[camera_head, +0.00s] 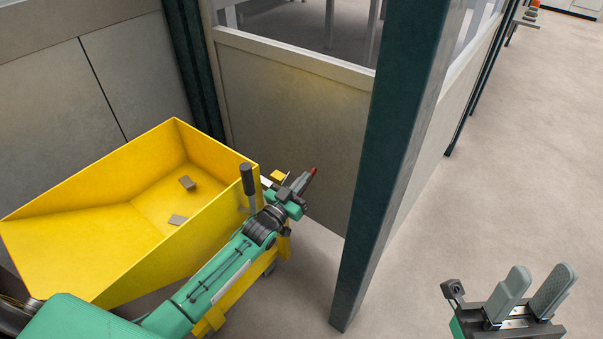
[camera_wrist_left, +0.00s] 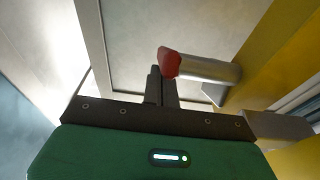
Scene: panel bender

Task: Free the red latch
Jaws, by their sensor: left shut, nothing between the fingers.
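The red latch (camera_wrist_left: 171,63) shows in the left wrist view as a red knob on the end of a metal rod, which runs right towards a yellow wall. In the head view only a small red bit of the latch (camera_head: 314,171) shows at my left fingertips. My left gripper (camera_head: 304,180) is shut and empty at the outer right side of the yellow bin. In the left wrist view its fingertips (camera_wrist_left: 161,72) lie just left of the red knob. Whether they touch it, I cannot tell. My right gripper (camera_head: 529,291) is open and empty over bare floor at lower right.
The yellow bin (camera_head: 110,215) stands left and holds two small grey pieces (camera_head: 187,183). A dark upright handle (camera_head: 247,180) stands at its right edge, close to my left arm. A dark green post (camera_head: 385,160) and panel wall (camera_head: 290,130) stand beyond.

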